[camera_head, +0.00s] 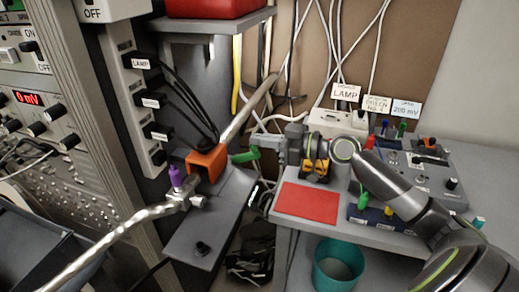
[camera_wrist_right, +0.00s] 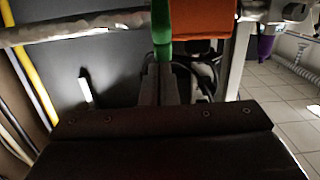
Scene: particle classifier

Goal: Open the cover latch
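An orange block-shaped housing (camera_head: 206,161) sits on the metal pipe, with a green handle (camera_head: 244,157) sticking out to its right. The handle looks like the cover latch, though no label shows this. My right gripper (camera_head: 262,151) reaches in from the right at the handle's outer end. In the right wrist view, the green handle (camera_wrist_right: 162,30) runs down between the two nearly closed fingers (camera_wrist_right: 161,85), which appear shut on it. The orange housing (camera_wrist_right: 205,18) is just right of it there. The exact contact is dark and partly hidden. My left gripper is in neither view.
A purple-topped valve (camera_head: 176,178) is on the pipe left of the housing. A grey table (camera_head: 285,210) with a red mat (camera_head: 307,203) and a control box (camera_head: 432,170) stands right. A teal bin (camera_head: 338,265) is below. Cables hang behind.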

